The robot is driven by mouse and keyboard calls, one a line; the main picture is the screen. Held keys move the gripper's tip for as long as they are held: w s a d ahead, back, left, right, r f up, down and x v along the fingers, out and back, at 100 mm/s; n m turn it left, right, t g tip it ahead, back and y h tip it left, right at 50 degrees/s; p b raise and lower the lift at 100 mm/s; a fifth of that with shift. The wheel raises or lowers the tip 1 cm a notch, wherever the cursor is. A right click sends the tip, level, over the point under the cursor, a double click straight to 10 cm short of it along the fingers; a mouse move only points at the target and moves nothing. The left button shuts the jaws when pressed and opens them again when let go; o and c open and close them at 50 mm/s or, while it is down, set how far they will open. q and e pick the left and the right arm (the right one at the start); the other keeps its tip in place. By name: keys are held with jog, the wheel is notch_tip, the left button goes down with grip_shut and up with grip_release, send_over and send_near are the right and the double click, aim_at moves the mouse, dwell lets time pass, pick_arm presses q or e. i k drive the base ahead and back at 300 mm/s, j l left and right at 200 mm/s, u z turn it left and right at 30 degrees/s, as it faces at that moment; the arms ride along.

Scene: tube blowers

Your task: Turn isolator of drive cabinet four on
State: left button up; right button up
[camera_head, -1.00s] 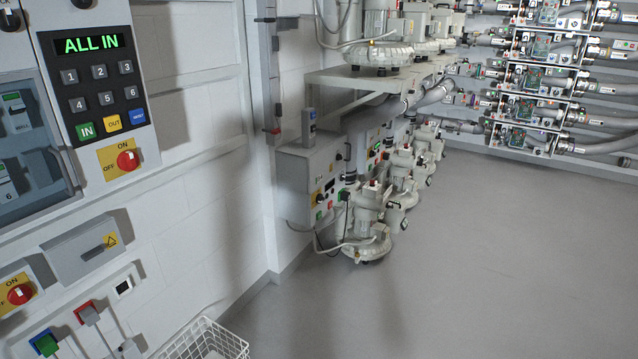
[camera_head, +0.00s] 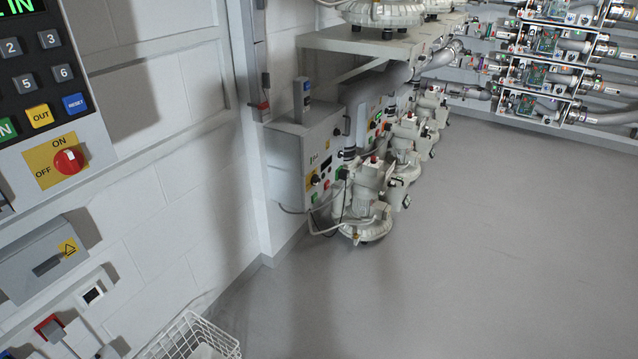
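A grey drive cabinet (camera_head: 318,160) stands against the wall near the picture's middle, beside the lower row of blowers. Its front carries a small black and yellow rotary switch (camera_head: 315,180), with green and red buttons near it. I cannot read which cabinet number it bears or the switch's position. Part of another cabinet front shows behind it, too small to read. A red rotary isolator (camera_head: 69,161) on a yellow plate marked ON and OFF sits on the keypad panel at the left. Neither of my grippers is in view.
A blower (camera_head: 362,205) stands on the floor beside the cabinet, with more behind it under a shelf (camera_head: 370,42). A white wire basket (camera_head: 190,338) stands at the bottom left. A rack of pipes (camera_head: 548,70) is at the back right. The grey floor (camera_head: 480,240) is clear.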

aim_at(315, 181)
jog(key=i+l, duration=0.2)
jog(key=l, duration=0.15)
jog(key=i+l+u, duration=0.1)
jog(key=i+l, duration=0.3)
jog(key=l, duration=0.25)
jog(key=i+l+u, duration=0.1)
jog(key=l, duration=0.25)
jog(key=i, duration=0.1)
